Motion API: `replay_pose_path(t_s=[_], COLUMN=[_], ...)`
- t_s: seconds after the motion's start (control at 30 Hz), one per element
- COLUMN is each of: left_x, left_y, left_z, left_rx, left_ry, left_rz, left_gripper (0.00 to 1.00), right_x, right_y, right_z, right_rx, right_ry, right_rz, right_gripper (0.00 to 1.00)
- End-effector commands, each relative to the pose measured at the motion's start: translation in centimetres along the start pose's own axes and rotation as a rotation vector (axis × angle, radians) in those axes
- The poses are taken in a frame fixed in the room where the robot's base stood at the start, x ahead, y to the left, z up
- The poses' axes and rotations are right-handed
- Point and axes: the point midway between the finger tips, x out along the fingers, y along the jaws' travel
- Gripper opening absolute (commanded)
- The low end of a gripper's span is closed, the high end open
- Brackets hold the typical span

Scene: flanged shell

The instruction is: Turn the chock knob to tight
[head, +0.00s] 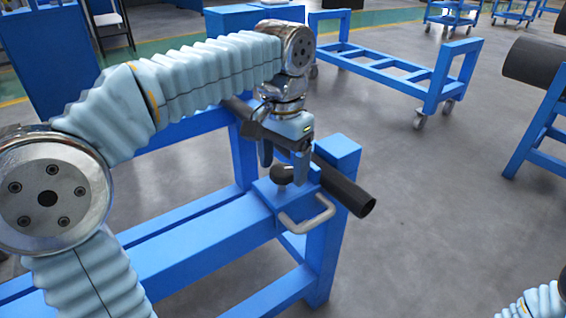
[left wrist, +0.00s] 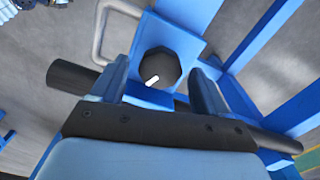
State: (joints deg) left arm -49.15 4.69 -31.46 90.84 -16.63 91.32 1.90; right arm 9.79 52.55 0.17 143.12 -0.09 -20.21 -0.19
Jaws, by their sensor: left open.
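The black chock knob (head: 282,174) sits on the blue chock block (head: 262,190) at the end of the blue frame. In the left wrist view the round dark knob (left wrist: 160,64) carries a white mark on its lower left part. My left gripper (head: 284,168) is open and points down, its fingers on either side of the knob. In the left wrist view the fingers (left wrist: 160,82) show left and right of the knob, with gaps; I cannot tell whether they reach its height. My right gripper is out of view.
A grey bent handle (head: 308,216) sticks out of the block's front. A dark pipe (head: 345,188) lies on the frame just behind the knob, beside an upright blue post (head: 338,150). Blue carts (head: 395,70) stand at the back right. The floor between is clear.

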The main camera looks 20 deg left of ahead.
Motion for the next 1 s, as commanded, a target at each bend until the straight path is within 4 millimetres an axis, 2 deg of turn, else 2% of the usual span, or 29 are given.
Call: replay_pose_path(t_s=[0.07,0.43,0.73,1.0], left_x=[0.0,0.0,-0.1,-0.3], left_y=[0.0,0.0,0.0,0.0], left_z=[0.0,0.0,0.0,0.0], left_rx=[0.0,0.0,0.034,0.19], left_ry=[0.0,0.0,-0.002,-0.004], left_rz=[0.0,0.0,0.0,0.001], left_gripper=[0.75,0.2,0.19,0.19], right_x=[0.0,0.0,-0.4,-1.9], right_y=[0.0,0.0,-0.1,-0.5], right_z=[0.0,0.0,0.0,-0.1], right_rx=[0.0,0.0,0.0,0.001], right_ry=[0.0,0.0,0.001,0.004], right_rz=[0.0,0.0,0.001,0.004], right_gripper=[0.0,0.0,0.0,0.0])
